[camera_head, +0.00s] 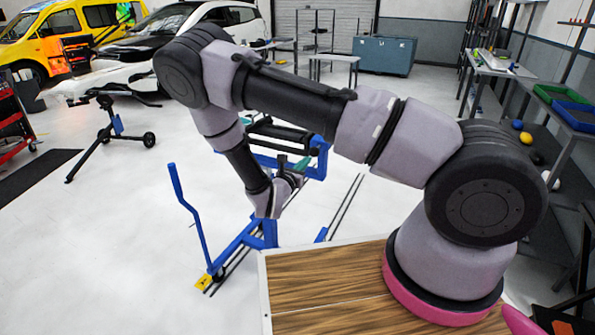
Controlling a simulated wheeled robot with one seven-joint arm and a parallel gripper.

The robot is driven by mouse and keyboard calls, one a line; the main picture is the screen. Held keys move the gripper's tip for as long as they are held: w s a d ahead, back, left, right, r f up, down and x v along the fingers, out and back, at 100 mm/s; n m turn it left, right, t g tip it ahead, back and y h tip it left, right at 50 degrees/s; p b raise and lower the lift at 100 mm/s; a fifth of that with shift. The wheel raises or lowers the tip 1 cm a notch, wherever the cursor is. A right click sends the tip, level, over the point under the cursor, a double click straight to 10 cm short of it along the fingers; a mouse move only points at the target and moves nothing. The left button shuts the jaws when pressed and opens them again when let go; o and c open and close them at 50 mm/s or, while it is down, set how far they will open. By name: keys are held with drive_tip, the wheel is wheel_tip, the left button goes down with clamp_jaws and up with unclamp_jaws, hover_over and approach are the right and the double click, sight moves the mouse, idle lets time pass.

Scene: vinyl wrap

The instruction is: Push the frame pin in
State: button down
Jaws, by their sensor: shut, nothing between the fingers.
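A blue metal frame (248,238) stands on the floor beyond my wooden-topped base, with an upright post and a long blue lever (188,215) on its left. Its upper part (318,160) shows behind my forearm. My gripper (285,165) is at the end of the bent-down arm, close to the frame's upper part. It looks small and dark here and is shut with nothing held. I cannot make out the frame pin; it is too small or hidden behind my wrist. Whether my gripper touches the frame I cannot tell.
A black wheeled stand (108,135) is to the left. Shelves with green and blue trays (577,115) line the right. White floor between is clear.

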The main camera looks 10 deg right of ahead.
sight(313, 153)
drive_tip(key=shift+x, duration=1.7)
drive_tip(key=x, duration=0.3)
drive_tip(key=shift+r, duration=0.1)
drive_tip(key=shift+w, duration=0.1)
